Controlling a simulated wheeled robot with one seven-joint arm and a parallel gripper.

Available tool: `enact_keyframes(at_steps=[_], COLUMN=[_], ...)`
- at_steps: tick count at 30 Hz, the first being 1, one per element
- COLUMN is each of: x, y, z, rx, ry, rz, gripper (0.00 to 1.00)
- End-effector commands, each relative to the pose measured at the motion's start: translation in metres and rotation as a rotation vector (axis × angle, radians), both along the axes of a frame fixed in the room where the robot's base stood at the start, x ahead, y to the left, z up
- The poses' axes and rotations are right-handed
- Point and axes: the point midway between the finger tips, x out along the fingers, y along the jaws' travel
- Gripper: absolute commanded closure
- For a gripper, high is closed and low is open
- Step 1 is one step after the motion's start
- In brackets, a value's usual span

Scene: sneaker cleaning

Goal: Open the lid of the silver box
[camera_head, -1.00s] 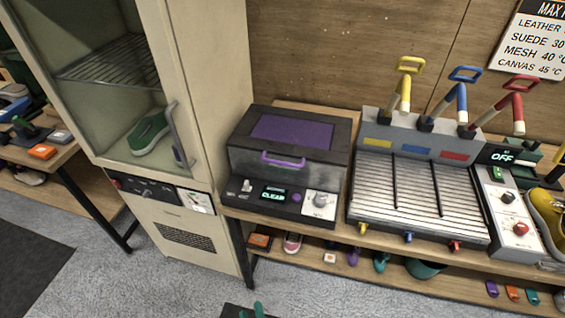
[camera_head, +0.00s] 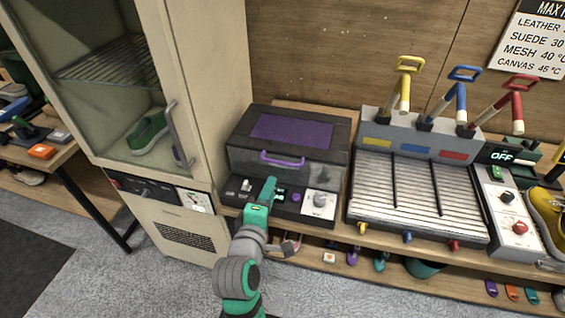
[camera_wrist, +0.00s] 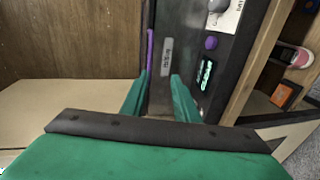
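The silver box (camera_head: 240,160) stands on the wooden bench with its dark lid (camera_head: 330,130) shut. The lid has a purple top panel (camera_head: 291,128) and a purple handle (camera_head: 283,160) on its front. There the box front (camera_wrist: 172,35) lies ahead, and the handle (camera_wrist: 150,45) shows as a thin purple strip near the left finger. I cannot tell whether they touch.
A tall beige cabinet (camera_head: 218,90) with a door handle (camera_head: 180,135) stands close to the left of the box. A ribbed press with several coloured levers (camera_head: 420,190) stands to the right. Shoes and small items lie on the lower shelf (camera_head: 345,268). The floor in front is clear.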

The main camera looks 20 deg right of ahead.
Motion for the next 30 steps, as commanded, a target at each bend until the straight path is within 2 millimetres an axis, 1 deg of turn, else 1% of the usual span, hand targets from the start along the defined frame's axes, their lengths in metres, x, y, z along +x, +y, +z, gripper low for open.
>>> enact_keyframes(at_steps=[1, 3, 7, 11, 14, 21, 24, 30], x=[0.003, 0.005, 0.008, 0.018, 0.03, 0.065, 0.076, 0.091], y=[-0.003, -0.007, -0.011, -0.018, -0.027, -0.05, -0.058, -0.067], z=[0.009, 0.016, 0.021, 0.019, 0.016, 0.007, 0.003, 0.0], rx=[-0.013, -0.029, -0.041, -0.042, -0.042, -0.041, -0.041, -0.04], ry=[0.004, 0.015, 0.025, 0.027, 0.027, 0.025, 0.026, 0.026], rz=[-0.012, -0.023, -0.034, -0.036, -0.038, -0.035, -0.036, -0.034], gripper=[0.72, 0.72, 0.72, 0.72, 0.72, 0.72, 0.72, 0.72])
